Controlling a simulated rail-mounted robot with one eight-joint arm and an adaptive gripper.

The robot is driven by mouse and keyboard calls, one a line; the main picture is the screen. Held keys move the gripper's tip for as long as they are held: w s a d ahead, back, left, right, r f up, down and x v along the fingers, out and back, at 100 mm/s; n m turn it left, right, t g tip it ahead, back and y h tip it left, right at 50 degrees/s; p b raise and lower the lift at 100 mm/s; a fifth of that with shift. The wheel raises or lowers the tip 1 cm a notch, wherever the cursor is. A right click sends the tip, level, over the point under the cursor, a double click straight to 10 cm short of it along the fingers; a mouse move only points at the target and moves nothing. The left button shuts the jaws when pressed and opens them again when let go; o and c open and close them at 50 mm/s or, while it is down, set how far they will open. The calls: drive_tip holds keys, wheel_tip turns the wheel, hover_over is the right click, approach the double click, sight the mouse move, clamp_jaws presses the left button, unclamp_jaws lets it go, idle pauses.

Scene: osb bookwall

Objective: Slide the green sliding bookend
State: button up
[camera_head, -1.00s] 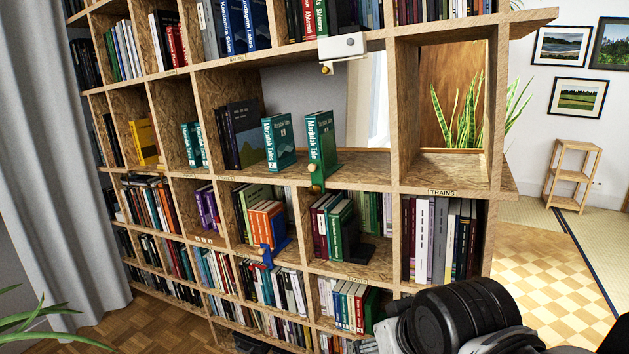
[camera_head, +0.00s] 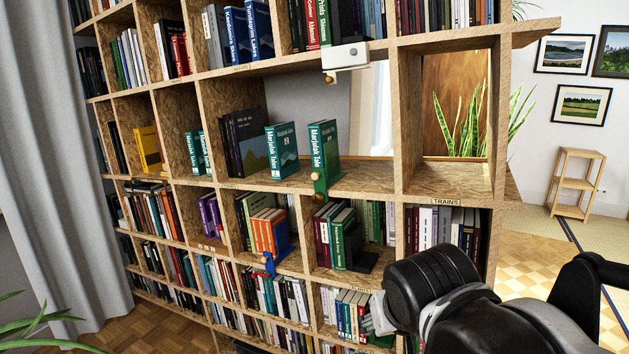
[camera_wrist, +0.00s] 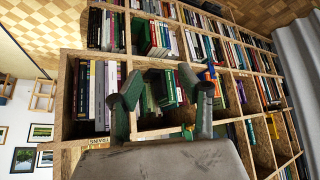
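The green sliding bookend (camera_head: 328,181) stands on the open middle shelf, a green upright piece with round gold-coloured knobs at the shelf's front edge. It stands just in front of a teal book (camera_head: 323,145) titled Marjolek Tales. A second, similar teal book (camera_head: 283,150) stands to the left, with a gap between them. My gripper (camera_wrist: 160,82) shows in the wrist view with its two fingers wide apart and nothing held between them. In the head view my arm is at lower right, below and right of the bookend and apart from it; the fingertips are mostly hidden there.
A blue bookend (camera_head: 269,263) stands on the lower shelf beside orange books (camera_head: 268,232). A white bookend (camera_head: 345,56) hangs at the shelf above the green one. A wooden upright (camera_head: 402,120) divides the green bookend's bay from the plant (camera_head: 465,125) opening. Room shows right of the bookcase.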

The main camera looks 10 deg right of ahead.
drive_tip(key=w+d+r+m+h, duration=0.1)
drive_tip(key=w+r+m+h, duration=0.2)
drive_tip(key=w, duration=0.7)
drive_tip(key=m+t+h, duration=0.4)
drive_tip(key=t+h, duration=0.3)
approach(314, 177)
drive_tip(key=x, duration=0.9)
drive_tip(key=shift+w+d, duration=0.25)
clamp_jaws()
